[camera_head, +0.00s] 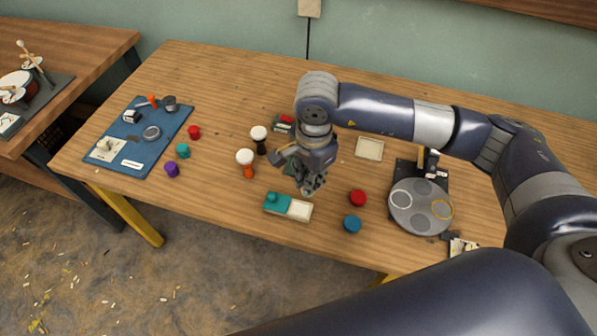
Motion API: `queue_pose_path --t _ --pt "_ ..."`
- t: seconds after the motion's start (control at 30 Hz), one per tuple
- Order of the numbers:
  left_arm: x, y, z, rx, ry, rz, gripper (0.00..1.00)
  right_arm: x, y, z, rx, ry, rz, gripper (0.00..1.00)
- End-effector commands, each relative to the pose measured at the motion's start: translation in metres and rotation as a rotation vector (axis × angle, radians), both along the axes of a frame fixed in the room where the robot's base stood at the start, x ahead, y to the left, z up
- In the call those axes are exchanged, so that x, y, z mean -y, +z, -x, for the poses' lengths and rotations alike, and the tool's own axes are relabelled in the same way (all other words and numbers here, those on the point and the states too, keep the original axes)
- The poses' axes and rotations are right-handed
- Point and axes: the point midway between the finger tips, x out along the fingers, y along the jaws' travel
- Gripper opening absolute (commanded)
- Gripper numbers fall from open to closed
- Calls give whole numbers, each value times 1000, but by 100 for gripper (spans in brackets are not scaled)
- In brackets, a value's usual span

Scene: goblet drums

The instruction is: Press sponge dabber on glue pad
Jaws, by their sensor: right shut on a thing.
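My right gripper (311,188) points down over the middle of the table, at the upper right of a small teal and cream block. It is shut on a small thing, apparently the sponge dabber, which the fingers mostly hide. The block has a cream pad (300,211), which looks like the glue pad, and a teal part with a round teal knob (271,197) at its left. I cannot tell whether the held thing touches the pad; the fingertips appear above and behind it. My left gripper is out of view.
A red disc (358,198) and a blue disc (352,224) lie to the right, before a grey turntable (420,206). Two white-topped goblet drums, one orange-based (246,160), one black-based (259,136), stand left. A blue mat (134,150) with tools lies far left. A cream tray (369,149) lies behind.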

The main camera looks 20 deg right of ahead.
Motion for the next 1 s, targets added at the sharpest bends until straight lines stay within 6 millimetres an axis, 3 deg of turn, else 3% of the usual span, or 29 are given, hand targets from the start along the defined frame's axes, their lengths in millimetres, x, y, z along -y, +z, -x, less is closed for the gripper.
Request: queue_pose_path --t 0.03,0.17,0.4,0.63,1.0 --pt "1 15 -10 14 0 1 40 -5 2 -2 -11 -110 -4 0" --pt "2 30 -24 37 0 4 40 -11 -7 -8 -21 -375 -4 0" --pt "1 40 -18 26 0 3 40 -16 -20 -12 -31 -655 2 0" --pt "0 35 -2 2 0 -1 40 -17 -30 -12 -32 -698 5 0" --pt "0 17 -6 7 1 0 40 -17 -65 -12 -33 -695 4 0"
